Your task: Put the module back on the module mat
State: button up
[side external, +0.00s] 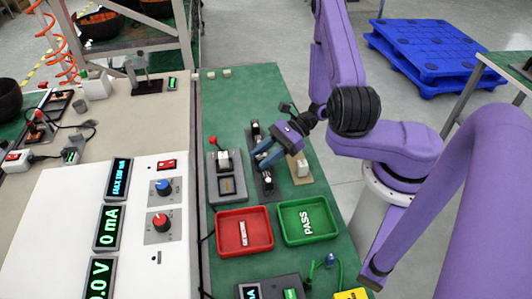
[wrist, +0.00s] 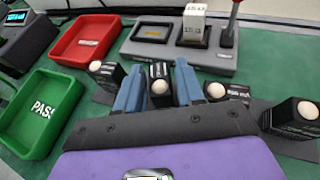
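A black module (wrist: 159,88) with a pale round top sits between the blue fingers of my gripper (wrist: 160,80) in the wrist view. The fingers flank it closely, and I see no clear gap on either side. In the side view my gripper (side external: 265,157) is low over the dark module mat (side external: 259,148) and hides this module. The mat's grey edge also shows in the wrist view (wrist: 292,150). Other modules stand in the same row: one to the left (wrist: 105,74) and two to the right, the nearer (wrist: 232,93) and the farther (wrist: 294,118). Whether the middle module touches the mat is hidden.
A grey fixture (side external: 212,171) with a red-knobbed lever stands left of the mat. A red tray (side external: 244,251) and a green PASS tray (side external: 287,232) lie in front. A pale block (side external: 301,168) stands right of my gripper. The far green tabletop (side external: 228,95) is mostly clear.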

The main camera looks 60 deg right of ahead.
jog(key=shift+r, duration=0.1)
jog(key=shift+d+r, duration=0.15)
jog(key=shift+d, duration=0.15)
jog(key=v, duration=1.1)
jog(key=shift+s+r, duration=0.1)
jog(key=shift+s, duration=0.1)
jog(key=s+a+r+n+g+h, duration=0.1)
jog(key=s+a+r+n+h, duration=0.2)
jog(key=n, duration=0.8)
jog(key=s+a+r+n+g+h, duration=0.2)
jog(key=s+a+r+n+h, duration=0.2)
jog(key=r+n, duration=0.3)
jog(key=s+a+r+n+g+h, duration=0.1)
jog(key=s+a+r+n+h, duration=0.2)
jog(key=n, duration=1.4)
jog(key=shift+s+a+r+g+h, duration=0.4)
jog(key=shift+s+r+h, duration=0.5)
jog(key=shift+r+h, duration=0.15)
